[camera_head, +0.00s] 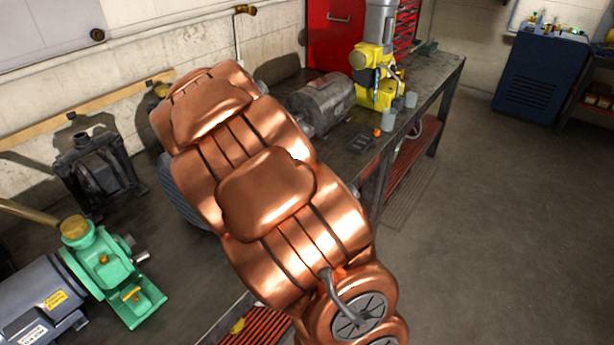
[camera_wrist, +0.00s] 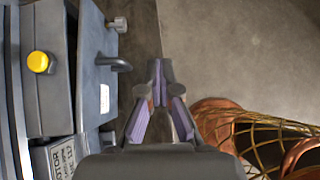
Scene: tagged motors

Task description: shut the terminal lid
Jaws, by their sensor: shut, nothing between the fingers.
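In the wrist view my gripper (camera_wrist: 160,82) points up the picture, its fingertips together with nothing between them. Left of it is a grey box-like housing (camera_wrist: 45,95) with a yellow round cap (camera_wrist: 38,62). A grey panel (camera_wrist: 99,75) with a pale label and a small handle (camera_wrist: 120,64) stands along the housing's right side; I cannot tell whether it is the terminal lid. A tag (camera_wrist: 62,158) reading "MOTOR" shows at lower left. A gap separates the fingertips from the panel. In the head view a finned motor (camera_head: 180,195) is mostly hidden behind my copper-coloured arm.
On the dark bench (camera_head: 150,215) stand a green pump (camera_head: 100,265) with a grey motor (camera_head: 35,305), a dark frame-like unit (camera_head: 95,170), another grey motor (camera_head: 320,100) and a yellow machine (camera_head: 372,80). Grey cups stand near the bench edge. The floor (camera_head: 480,220) at right is clear.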

